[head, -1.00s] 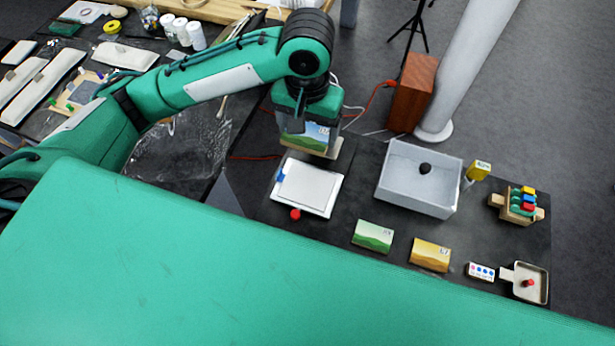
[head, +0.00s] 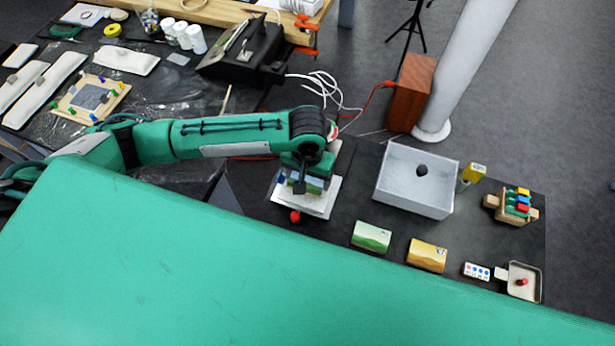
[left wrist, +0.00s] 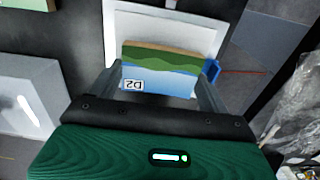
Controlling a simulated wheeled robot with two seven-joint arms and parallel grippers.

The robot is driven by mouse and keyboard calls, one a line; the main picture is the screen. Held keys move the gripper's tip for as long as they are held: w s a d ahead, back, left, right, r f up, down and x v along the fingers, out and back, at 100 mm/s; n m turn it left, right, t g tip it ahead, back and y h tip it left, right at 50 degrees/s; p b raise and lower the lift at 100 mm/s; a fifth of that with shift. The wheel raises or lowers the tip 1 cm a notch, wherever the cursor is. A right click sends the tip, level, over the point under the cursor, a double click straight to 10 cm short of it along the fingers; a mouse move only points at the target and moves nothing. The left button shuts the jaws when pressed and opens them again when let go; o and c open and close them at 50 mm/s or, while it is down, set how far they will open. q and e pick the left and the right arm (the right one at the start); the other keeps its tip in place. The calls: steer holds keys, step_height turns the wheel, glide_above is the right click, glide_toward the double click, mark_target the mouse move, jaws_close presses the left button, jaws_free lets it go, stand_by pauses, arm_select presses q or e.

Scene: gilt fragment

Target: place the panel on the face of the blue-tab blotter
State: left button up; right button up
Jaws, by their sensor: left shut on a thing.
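The panel (left wrist: 160,68), painted with green hills and blue and marked D2, is between the two fingers of my left gripper (left wrist: 158,85). In the head view the left gripper (head: 306,186) is over the blotter and the panel shows only partly. The blue-tab blotter (head: 318,208) is a white pad on the dark table; the gripper and panel hide its middle. In the left wrist view its white face (left wrist: 165,22) lies beyond the panel, with the blue tab (left wrist: 212,70) at the right. I cannot tell whether panel and blotter touch. My right gripper is not in view.
A red knob (head: 295,216) is at the blotter's front edge. A green panel (head: 371,236) and a yellow panel (head: 427,255) lie to the right. A grey open box (head: 405,198) stands behind them. A wooden block rack (head: 513,207) is at the far right.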

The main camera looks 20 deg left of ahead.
mark_target(308, 180)
arm_select(q)
steer(key=shift+f, duration=0.9)
steer(key=shift+f, duration=0.1)
steer(key=o, duration=1)
steer(key=shift+o, duration=0.2)
step_height(308, 180, up, 12)
steer(key=b, duration=0.2)
